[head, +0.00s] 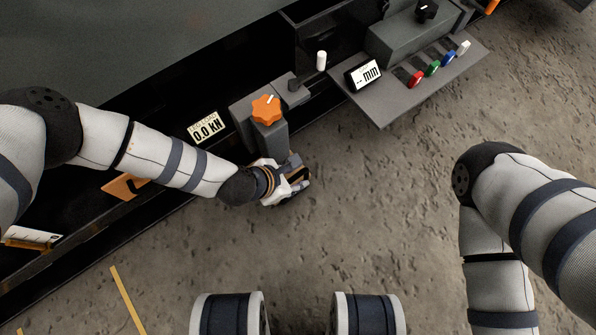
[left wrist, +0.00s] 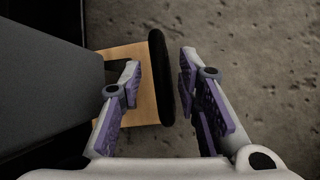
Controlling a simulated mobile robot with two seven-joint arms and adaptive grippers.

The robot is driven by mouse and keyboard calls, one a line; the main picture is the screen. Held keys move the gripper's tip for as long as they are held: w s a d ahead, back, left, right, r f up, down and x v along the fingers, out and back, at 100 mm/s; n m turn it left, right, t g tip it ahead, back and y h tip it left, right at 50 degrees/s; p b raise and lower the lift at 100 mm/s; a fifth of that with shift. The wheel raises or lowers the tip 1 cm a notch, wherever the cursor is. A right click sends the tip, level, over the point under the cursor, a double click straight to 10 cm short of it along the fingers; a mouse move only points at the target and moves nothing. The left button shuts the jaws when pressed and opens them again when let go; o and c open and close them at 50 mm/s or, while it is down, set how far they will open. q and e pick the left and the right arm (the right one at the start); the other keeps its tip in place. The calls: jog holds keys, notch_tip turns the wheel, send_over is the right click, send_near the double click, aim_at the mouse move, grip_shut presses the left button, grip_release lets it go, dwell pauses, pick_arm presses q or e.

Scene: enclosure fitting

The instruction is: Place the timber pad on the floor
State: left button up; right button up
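The timber pad (left wrist: 140,62) is a light wooden board with a thick black bar (left wrist: 160,75), perhaps its handle, along its right edge in the left wrist view. It lies partly beneath the grey leg housing (left wrist: 50,85). Whether it rests flat on the floor I cannot tell. My left gripper (left wrist: 160,68) is open, its purple-padded fingers on either side of the black bar with gaps visible. In the head view my left gripper (head: 296,182) is just below the leg housing (head: 268,140) and mostly hides the pad. My right gripper is out of view.
An orange knob (head: 266,109) tops the leg housing, beside a load display (head: 205,127). Another wooden piece (head: 117,187) sits along the dark frame. Floor (head: 370,200) to the right is clear.

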pick_arm(q)
jog(key=p+v, duration=0.3)
jog(key=v, duration=0.5)
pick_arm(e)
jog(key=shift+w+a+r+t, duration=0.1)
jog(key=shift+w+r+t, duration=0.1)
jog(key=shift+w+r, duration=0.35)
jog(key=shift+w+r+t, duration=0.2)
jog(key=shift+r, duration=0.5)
pick_arm(q)
jog(key=shift+r, duration=0.1)
